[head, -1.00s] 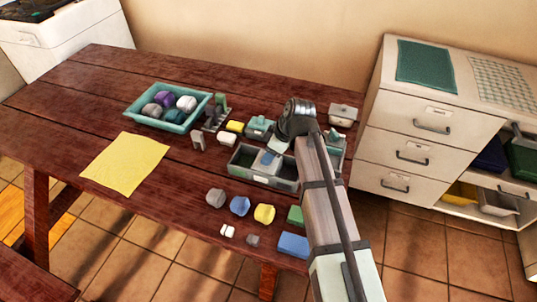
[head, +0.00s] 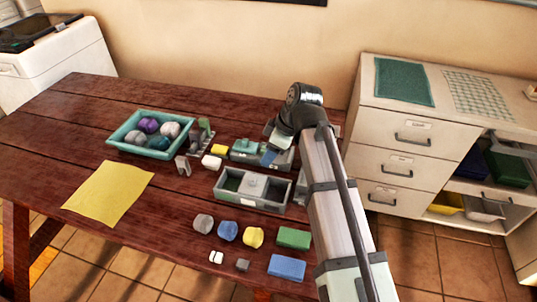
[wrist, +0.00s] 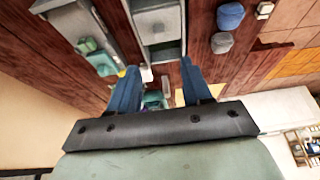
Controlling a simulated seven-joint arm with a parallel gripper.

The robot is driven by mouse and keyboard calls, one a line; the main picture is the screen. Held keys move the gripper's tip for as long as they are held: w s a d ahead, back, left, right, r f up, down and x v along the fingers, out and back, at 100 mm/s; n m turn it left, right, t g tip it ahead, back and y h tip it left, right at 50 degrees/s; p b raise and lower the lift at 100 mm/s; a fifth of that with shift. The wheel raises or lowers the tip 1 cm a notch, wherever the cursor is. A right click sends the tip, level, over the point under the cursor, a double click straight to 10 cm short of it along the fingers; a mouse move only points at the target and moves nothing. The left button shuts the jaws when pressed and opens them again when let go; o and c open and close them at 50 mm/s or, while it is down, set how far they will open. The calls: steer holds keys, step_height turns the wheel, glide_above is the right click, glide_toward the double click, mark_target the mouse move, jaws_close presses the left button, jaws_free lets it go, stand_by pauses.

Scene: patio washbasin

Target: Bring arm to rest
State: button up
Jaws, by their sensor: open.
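My gripper (head: 269,157) is in the air over the back right part of the dark red wooden table (head: 82,139), and the arm reaches to it from the lower right. In the head view its blue fingers show just behind the grey divided tray (head: 253,205), in front of a grey holder with teal items (head: 244,150). In the wrist view the gripper (wrist: 160,88) shows two blue fingers spread apart with nothing between them. The grey tray also shows ahead of it in the wrist view (wrist: 157,22). My arm hides part of the table's right side.
A teal bin (head: 124,142) of rolled cloths and a yellow cloth (head: 108,193) lie on the left. Rolled cloths and blocks, including a green one (head: 294,238) and a blue one (head: 287,268), line the front. A white drawer cabinet (head: 413,112) stands at the right.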

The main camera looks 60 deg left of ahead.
stand_by(0.5)
steer(key=w+d+f+m+t, duration=0.1)
steer(key=w+d+f+m, duration=0.6)
steer(key=w+d, duration=0.55)
steer(key=w+d+f+m+t, duration=0.1)
steer(key=w+d+f+m, duration=0.3)
steer(key=w+d+f, duration=0.8)
steer(key=w+d+f+m+h, duration=0.1)
steer(key=w+d+f+m, duration=0.25)
steer(key=d, duration=0.75)
steer(key=w+d+f+m+t+h, duration=0.1)
steer(key=w+d+f+m, duration=0.2)
steer(key=d, duration=0.8)
steer(key=w+d+f+m, duration=0.1)
steer(key=d+f+m, duration=0.35)
steer(key=d, duration=0.65)
steer(key=s+d+f+m+h, duration=0.1)
steer(key=d+f+m, duration=0.15)
steer(key=d, duration=0.35)
steer(key=s+d+f+m, duration=0.1)
steer(key=s+d+m, duration=0.15)
steer(key=d, duration=0.35)
steer(key=s+f+g, duration=0.3)
steer(key=s+f, duration=0.7)
steer(key=s, duration=0.4)
steer(key=s+f+g, duration=0.3)
steer(key=s+f, duration=0.7)
steer(key=s, duration=0.5)
steer(key=shift+a+g, duration=0.15)
steer(key=shift+g, duration=0.15)
